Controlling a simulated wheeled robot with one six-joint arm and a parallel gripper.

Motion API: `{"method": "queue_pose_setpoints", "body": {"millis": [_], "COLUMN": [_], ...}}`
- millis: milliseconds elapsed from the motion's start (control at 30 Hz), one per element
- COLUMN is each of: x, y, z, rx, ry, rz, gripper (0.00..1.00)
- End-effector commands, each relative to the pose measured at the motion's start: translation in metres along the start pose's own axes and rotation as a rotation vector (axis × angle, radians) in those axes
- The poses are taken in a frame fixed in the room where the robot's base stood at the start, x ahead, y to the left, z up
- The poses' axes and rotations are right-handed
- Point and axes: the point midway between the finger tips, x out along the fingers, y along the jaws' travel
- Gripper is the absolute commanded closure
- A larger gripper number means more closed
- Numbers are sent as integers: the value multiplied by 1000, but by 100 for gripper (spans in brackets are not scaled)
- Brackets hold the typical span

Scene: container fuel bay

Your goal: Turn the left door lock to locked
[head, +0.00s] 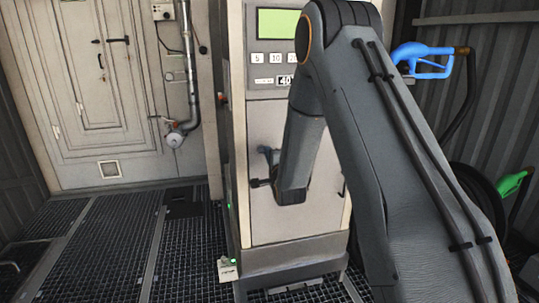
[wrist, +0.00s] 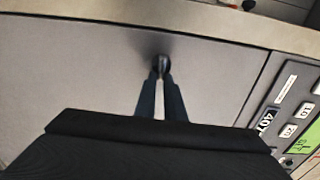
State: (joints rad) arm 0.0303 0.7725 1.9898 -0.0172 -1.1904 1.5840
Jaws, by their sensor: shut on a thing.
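The fuel dispenser (head: 295,222) stands in front of me, with a pale door panel below its keypad. My gripper (wrist: 161,76) is shut on a small dark round lock knob (wrist: 162,62) on that panel in the wrist view. In the head view my gripper (head: 266,170) is at the left part of the panel, and my arm covers much of the door. I take the held knob to be the left door lock. Its turned position cannot be read, as the fingers cover most of it. A dark piece (head: 342,188) shows at the door's right edge.
The keypad (head: 273,59) and green display (head: 278,23) are above the door. A blue nozzle (head: 423,60) and a green nozzle (head: 511,184) hang at the right. A wall door (head: 100,75) and pipe (head: 190,80) are at the left. The grated floor (head: 110,245) is mostly clear.

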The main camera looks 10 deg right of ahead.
Motion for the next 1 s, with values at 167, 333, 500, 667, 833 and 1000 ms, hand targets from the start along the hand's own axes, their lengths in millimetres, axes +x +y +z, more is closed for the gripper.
{"method": "queue_pose_setpoints", "body": {"millis": [167,333,500,667,833,1000], "x": [0,0,0,0,0,-13], "y": [-2,-2,-2,-1,-1,0], "z": [3,3,3,0,-1,-1], "rx": [9,8,8,8,8,8], "ry": [-6,-6,-7,-2,0,0], "rz": [-4,-4,-5,-3,-2,0], "gripper": [100,100,81,72,72,72]}}
